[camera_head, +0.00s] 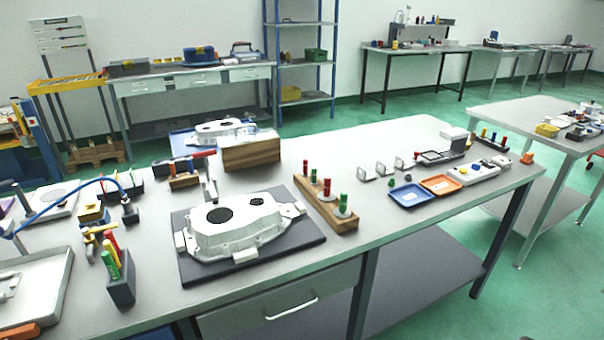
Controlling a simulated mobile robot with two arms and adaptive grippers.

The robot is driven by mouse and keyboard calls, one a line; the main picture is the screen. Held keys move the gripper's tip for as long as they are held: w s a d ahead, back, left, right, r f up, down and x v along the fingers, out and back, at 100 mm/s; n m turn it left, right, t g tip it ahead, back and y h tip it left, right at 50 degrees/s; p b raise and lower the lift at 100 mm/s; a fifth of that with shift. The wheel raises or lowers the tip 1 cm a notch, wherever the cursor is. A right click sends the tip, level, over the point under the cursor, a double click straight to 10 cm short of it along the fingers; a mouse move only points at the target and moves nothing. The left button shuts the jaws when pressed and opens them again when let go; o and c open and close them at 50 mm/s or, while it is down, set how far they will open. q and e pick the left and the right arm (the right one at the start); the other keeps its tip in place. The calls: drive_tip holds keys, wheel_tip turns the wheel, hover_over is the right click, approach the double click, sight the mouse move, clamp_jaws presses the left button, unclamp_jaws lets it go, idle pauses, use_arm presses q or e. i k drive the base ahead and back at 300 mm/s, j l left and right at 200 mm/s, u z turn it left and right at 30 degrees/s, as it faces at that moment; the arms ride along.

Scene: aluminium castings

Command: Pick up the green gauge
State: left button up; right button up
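A wooden block (348,226) lies on the table right of the middle, with a row of upright plug-like gauges in it. A green gauge (343,202) stands at its near end, with a pale ring around its base. Another green-topped one (313,176) stands near the far end. Red gauges (327,187) stand between and behind them. A green handle (110,264) also leans in a dark holder (122,290) at the left; I cannot tell whether it is a gauge. Neither of my grippers is in view.
An aluminium casting (240,228) sits on a dark mat (204,271) just left of the wooden block. A blue tray (409,196), an orange tray (440,185) and small stands lie to the right. Bare table top lies in front of the trays.

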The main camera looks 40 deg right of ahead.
sight(342, 213)
drive_tip(key=l+z, duration=0.1)
drive_tip(key=z, duration=1.25)
